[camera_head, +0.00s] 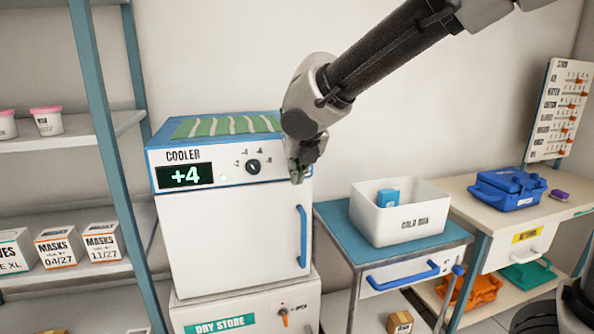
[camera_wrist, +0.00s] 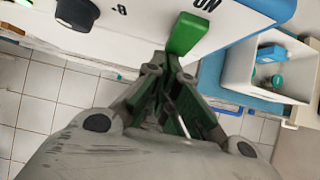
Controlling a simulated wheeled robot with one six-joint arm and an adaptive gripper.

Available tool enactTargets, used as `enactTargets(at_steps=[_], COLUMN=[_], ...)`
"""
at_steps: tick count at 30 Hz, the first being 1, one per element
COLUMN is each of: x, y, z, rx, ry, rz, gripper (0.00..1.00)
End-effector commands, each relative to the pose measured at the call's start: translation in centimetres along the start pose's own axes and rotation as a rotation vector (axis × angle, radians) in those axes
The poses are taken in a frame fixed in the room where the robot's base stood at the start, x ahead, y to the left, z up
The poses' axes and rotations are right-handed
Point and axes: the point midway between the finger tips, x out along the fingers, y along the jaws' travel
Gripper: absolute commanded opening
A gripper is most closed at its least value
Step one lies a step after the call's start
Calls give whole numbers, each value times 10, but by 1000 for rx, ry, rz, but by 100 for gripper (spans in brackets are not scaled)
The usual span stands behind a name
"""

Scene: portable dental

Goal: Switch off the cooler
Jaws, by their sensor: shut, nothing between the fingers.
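The white cooler (camera_head: 237,245) stands on the dry store unit. Its display (camera_head: 185,175) reads +4, and a small green light (camera_head: 224,177) glows beside it. Its black dial (camera_head: 253,167) also shows in the wrist view (camera_wrist: 77,14). In the wrist view a green switch lever (camera_wrist: 187,34) sticks out of the panel beside the word ON; my gripper hides it in the head view. My gripper (camera_head: 297,176) is shut and empty at the right end of the panel. In the wrist view its fingertips (camera_wrist: 167,62) are right at the lever; I cannot tell whether they touch.
A white cold box (camera_head: 385,228) stands on the blue-topped cart to the right. The cooler door has a blue handle (camera_head: 302,236) below my gripper. The dry store unit (camera_head: 245,309) is underneath, with an orange knob. Shelves with mask boxes (camera_head: 103,241) are at left.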

Motion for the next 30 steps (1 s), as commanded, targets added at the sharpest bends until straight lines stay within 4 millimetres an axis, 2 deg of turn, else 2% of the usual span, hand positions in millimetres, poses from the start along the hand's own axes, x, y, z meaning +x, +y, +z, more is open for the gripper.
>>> enactTargets(at_steps=[2,10,22,30], x=[9,8,-5,-6], y=[0,0,0,0], z=[2,3,11,12], rx=[1,0,1,0], ry=[2,0,-1,-2], rz=[-2,0,0,1], gripper=[0,0,0,0])
